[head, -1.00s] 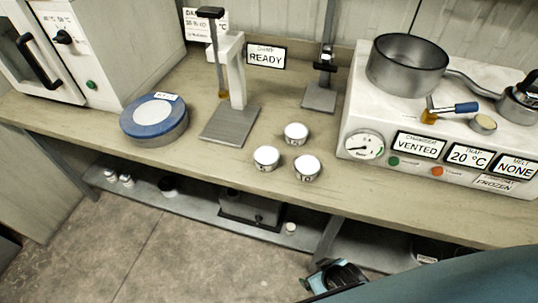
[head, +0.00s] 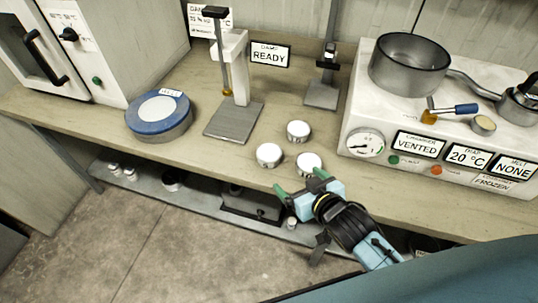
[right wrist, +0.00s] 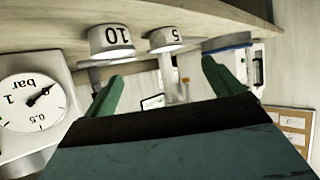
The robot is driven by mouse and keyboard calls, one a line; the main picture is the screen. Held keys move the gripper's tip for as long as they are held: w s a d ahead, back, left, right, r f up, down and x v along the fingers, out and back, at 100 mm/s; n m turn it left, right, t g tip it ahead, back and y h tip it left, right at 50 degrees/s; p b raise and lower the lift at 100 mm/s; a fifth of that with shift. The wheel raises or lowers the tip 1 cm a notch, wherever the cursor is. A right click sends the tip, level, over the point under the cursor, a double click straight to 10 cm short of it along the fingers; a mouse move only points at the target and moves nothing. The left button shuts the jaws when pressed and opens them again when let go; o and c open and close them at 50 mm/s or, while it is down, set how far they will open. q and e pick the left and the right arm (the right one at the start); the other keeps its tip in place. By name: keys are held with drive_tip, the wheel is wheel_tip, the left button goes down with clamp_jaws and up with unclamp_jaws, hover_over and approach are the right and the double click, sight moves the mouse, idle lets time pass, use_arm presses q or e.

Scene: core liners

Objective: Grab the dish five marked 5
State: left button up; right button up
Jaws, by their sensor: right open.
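The dish marked 5 (head: 269,155) is a small round metal dish with a white top, standing on the bench near its front edge. It also shows, upside down, in the right wrist view (right wrist: 165,40) with its 5 readable. The dish marked 10 (head: 309,164) stands to its right, and also shows in the right wrist view (right wrist: 111,39). A third similar dish (head: 298,131) stands behind them; its mark is not readable. My right gripper (head: 300,183) is open and empty at the bench's front edge, close to the two front dishes. My left gripper is not in view.
A blue-topped round container (head: 158,118) and a press stand (head: 233,120) are to the left. A white instrument (head: 375,118) carrying a metal pot (head: 409,68) is to the right. A lower shelf (head: 205,198) runs under the bench.

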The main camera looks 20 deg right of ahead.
drive_tip(key=w, duration=0.1)
drive_tip(key=t, duration=0.1)
approach(270, 152)
drive_tip(key=shift+w+a+f+y+b, duration=0.15)
drive_tip(key=shift+w+f+b, duration=0.1)
drive_tip(key=shift+w, duration=0.35)
drive_tip(key=shift+w+f+y+b, duration=0.15)
drive_tip(key=shift+w+f, duration=0.15)
drive_tip(key=shift+w, duration=0.35)
drive_tip(key=x, duration=0.5)
drive_tip(key=shift+f+b, duration=0.1)
drive_tip(key=shift+b, duration=0.3)
drive_tip(key=c, duration=1.1)
drive_tip(key=shift+c, duration=0.2)
